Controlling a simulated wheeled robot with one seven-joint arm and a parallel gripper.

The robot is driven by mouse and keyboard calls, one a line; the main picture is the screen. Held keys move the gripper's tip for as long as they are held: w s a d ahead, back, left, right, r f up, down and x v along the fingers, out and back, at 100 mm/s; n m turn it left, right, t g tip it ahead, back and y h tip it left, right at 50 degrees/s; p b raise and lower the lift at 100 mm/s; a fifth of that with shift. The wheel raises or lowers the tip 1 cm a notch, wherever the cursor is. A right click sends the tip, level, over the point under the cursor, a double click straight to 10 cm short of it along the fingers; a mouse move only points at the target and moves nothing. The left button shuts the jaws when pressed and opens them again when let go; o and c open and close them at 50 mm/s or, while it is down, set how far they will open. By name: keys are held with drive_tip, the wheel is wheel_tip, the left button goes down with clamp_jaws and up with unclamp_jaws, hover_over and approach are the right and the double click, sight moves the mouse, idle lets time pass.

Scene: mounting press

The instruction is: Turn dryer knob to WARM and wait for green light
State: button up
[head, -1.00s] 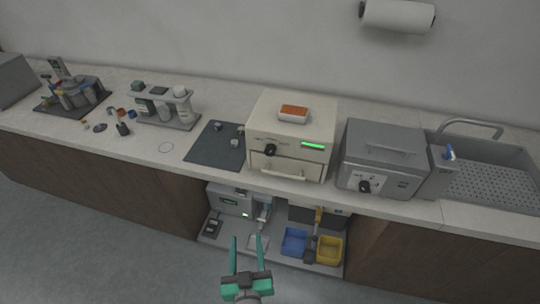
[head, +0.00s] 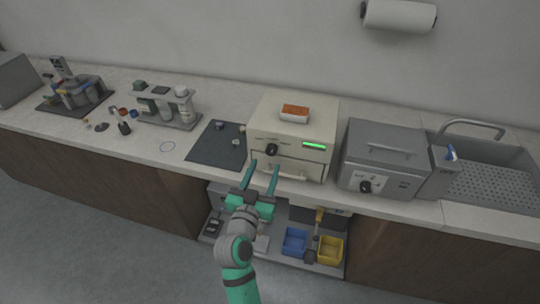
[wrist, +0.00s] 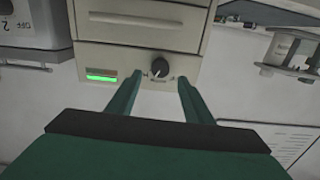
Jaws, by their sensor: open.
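The cream box that looks like the dryer (head: 295,122) stands on the counter, right of centre in the head view. Its black knob (head: 272,149) is on the front, left of a lit green display (head: 314,145). In the wrist view, turned over, the knob (wrist: 160,67) has a pale pointer line and the green light (wrist: 101,76) glows to its left. The knob's labels are too small to read. My gripper (head: 264,166) is open and empty in front of the box. In the wrist view its fingertips (wrist: 160,80) point at the knob, one to each side, apparently short of it.
A drawer handle (head: 278,175) sits below the knob, close to my fingers. A grey box with its own knob (head: 366,186) stands to the right, beside the sink (head: 490,180). A white and orange tray (head: 295,112) lies on the cream box. A dark mat (head: 212,153) lies left.

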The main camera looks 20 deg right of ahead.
sight(271, 153)
drive_tip(key=x, duration=0.6)
drive_tip(key=shift+w+d, duration=0.2)
drive_tip(key=c, duration=1.1)
